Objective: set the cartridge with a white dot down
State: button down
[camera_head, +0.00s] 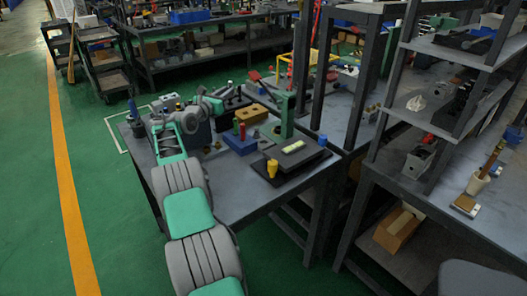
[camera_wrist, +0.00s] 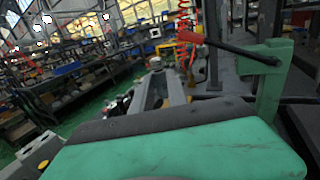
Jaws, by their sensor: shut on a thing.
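My arm reaches over the left part of the grey worktable, and my gripper (camera_head: 226,92) is near its back edge, small and partly hidden by my own wrist. It is shut on a cartridge that is too small and covered to make out. I cannot see a white dot. On the table, a blue block (camera_head: 238,144) carries small red (camera_head: 242,131) and green (camera_head: 236,125) upright pieces. In the wrist view my green arm link fills the bottom.
A green press (camera_head: 288,115) with a red-knobbed lever stands behind the blocks; it also shows in the wrist view (camera_wrist: 268,85). A wooden block (camera_head: 253,114) lies left of it. Shelving (camera_head: 445,50) stands at right. The table's front left is bare.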

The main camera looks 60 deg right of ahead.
jog(key=s+d+g, duration=0.1)
jog(key=s+d, duration=0.1)
jog(key=s, duration=0.2)
jog(key=b, duration=0.1)
send_over(260, 146)
jog(key=w, duration=0.1)
jog(key=shift+m, duration=0.3)
jog(key=f, duration=0.8)
jog(key=shift+d+f, duration=0.25)
jog(key=shift+f, duration=0.15)
jog(key=shift+s+a+f, duration=0.15)
jog(key=shift+s+f, duration=0.2)
jog(key=shift+f, duration=0.25)
jog(key=f, duration=0.1)
jog(key=f+b, duration=0.1)
jog(key=f, duration=0.1)
jog(key=shift+s+a, duration=0.1)
jog(key=shift+s, duration=0.1)
jog(key=shift+f, duration=0.65)
jog(key=shift+f, duration=0.15)
